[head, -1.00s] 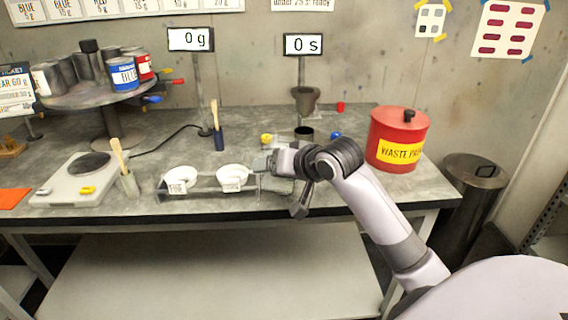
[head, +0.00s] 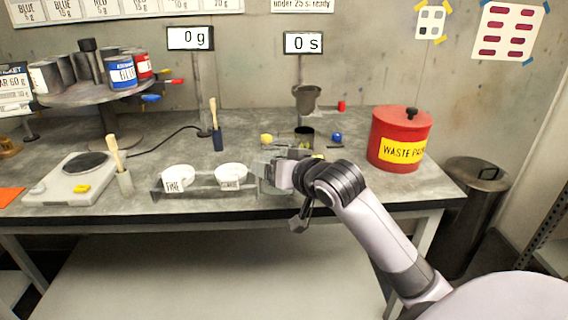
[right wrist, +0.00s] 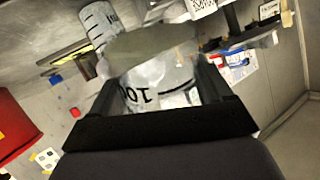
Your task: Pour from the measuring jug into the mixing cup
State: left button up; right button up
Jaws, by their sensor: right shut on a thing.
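My right gripper (right wrist: 165,90) is shut on the measuring jug (right wrist: 160,78), a clear vessel marked 100 that appears upside down in the right wrist view. An olive-grey surface covers its upper part there; I cannot tell whether it is contents. A pale cup with black graduation marks (right wrist: 97,24), perhaps the mixing cup, shows beyond the jug at upper left, apart from the fingers. In the head view my right gripper (head: 272,165) is over the bench's front, right of the white cups, and its wrist largely hides the jug. My left gripper is not in view.
Two labelled white cups (head: 230,173) sit in a rack left of the gripper. A dark can (head: 304,137) and a funnel-like cup on a stand (head: 306,98) are behind it. A red waste can (head: 400,140) stands right. A scale (head: 75,180) is at left.

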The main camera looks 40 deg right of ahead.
jog(key=shift+s+a+f+n+t+h+b, duration=0.15)
jog(key=shift+f+n+t+b, duration=0.2)
jog(key=shift+b, duration=0.45)
jog(key=shift+w+f+n+t+h+b, duration=0.15)
jog(key=shift+t+b, duration=0.3)
jog(key=shift+b, duration=0.3)
jog(key=shift+s, duration=0.1)
jog(key=shift+r, duration=0.1)
jog(key=s+a+r+n+t, duration=0.1)
jog(key=s+a+r+t, duration=0.1)
jog(key=s+a+r, duration=0.2)
jog(key=shift+s+n+t+b, duration=0.2)
jog(key=shift+n+t+b, duration=0.1)
jog(key=shift+n+b, duration=0.1)
